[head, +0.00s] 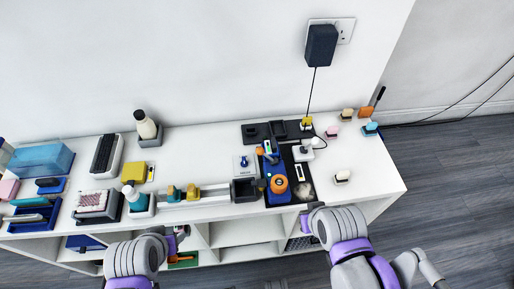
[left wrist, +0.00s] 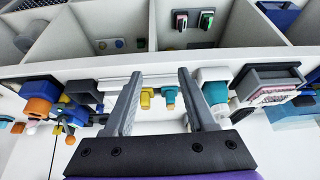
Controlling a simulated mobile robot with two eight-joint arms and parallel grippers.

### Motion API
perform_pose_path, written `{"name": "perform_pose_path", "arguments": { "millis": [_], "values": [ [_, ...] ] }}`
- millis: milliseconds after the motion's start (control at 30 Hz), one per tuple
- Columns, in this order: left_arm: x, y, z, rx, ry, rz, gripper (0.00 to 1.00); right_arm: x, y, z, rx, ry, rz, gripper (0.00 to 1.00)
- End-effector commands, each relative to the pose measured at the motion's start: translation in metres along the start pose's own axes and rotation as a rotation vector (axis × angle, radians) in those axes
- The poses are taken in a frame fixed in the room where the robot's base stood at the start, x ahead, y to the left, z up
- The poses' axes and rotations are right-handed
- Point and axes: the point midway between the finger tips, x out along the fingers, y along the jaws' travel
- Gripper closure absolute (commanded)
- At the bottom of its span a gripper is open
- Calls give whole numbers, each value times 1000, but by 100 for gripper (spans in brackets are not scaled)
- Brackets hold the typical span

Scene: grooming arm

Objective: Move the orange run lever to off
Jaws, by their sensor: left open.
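A blue machine (head: 267,168) stands on the right half of the white bench. A round orange part (head: 279,184) sits at its front, and a small orange piece (head: 260,151) shows at its upper left; I cannot tell which is the run lever or its setting. In the left wrist view the round orange part (left wrist: 38,106) and the blue machine (left wrist: 74,116) are at the far left. My left gripper (head: 180,234) is at the bench's front edge, left of the machine, open and empty; its fingers (left wrist: 160,80) spread wide. My right gripper (head: 308,217) is near the front edge; its jaws are unclear.
Yellow and teal pieces (head: 182,192) stand on a rail left of the machine. A dark square box (head: 244,190) stands beside it. A charger (head: 321,45) hangs on the wall with its cord running down. Open shelves (head: 240,229) lie below the bench top.

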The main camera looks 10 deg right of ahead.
Motion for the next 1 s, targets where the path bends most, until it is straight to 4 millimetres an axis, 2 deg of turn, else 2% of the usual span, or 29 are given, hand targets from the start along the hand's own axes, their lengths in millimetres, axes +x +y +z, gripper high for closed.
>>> {"name": "perform_pose_path", "arguments": {
  "millis": [267,367,467,567,667,800,900,1000],
  "values": [
    [0,0,0,0,0,0,45,0,0,0,0,0,0,100],
    [1,2,-1,-30,-7,12,63,1,0,1,0,0,0,100],
    [8,13,-6,-172,-41,68,81,5,0,4,0,-2,0,100],
    [19,36,-18,-454,-122,178,99,12,0,8,0,-5,0,100],
    [32,65,-39,-810,-260,317,100,20,0,14,0,-8,0,100],
    [46,102,-78,-1280,-521,500,100,32,0,21,0,-12,0,100],
    [52,120,-108,-1561,-752,611,100,39,0,25,0,-15,0,100],
    [56,129,-135,-1765,-985,694,100,45,0,29,0,-17,0,100]
  ]
}}
